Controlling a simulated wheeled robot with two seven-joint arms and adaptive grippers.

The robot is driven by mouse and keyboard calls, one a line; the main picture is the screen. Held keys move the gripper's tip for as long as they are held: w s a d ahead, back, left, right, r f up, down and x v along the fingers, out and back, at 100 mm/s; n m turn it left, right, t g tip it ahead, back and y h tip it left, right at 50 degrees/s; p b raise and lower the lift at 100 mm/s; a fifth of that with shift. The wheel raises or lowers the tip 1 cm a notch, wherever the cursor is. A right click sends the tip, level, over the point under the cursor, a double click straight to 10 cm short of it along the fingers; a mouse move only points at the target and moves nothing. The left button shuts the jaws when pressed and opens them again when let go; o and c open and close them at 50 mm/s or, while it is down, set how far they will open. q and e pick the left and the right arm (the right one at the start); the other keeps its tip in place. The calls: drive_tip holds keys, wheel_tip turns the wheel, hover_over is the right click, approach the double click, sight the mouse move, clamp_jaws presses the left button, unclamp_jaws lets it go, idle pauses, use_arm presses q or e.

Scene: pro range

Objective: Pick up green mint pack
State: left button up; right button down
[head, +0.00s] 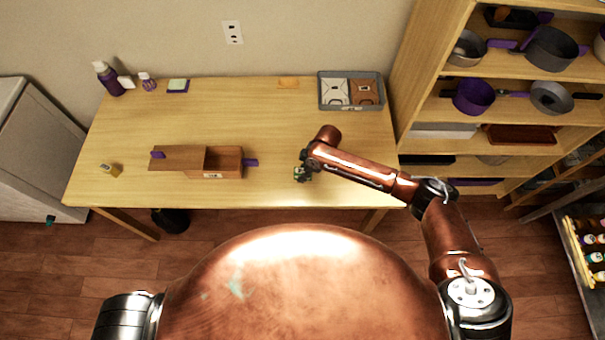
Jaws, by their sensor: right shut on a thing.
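My right gripper (305,167) is over the front right part of the wooden table (270,120). It is shut on the green mint pack (302,174), a small green item that shows at its fingertips near the table's front edge. The gripper and wrist hide part of the pack. I cannot tell whether the pack touches the tabletop or is just above it. My left gripper is out of view; only a part of my left arm shows at the bottom left.
A wooden box (225,165) with a sliding lid stands left of my right gripper. A grey tray (350,76) with packets is at the back right. A purple bottle (108,78) stands at the back left. A shelf (470,115) with pots stands at right. The table's middle is clear.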

drive_tip(key=shift+r+p, duration=3.6)
drive_tip(key=shift+r, duration=0.4)
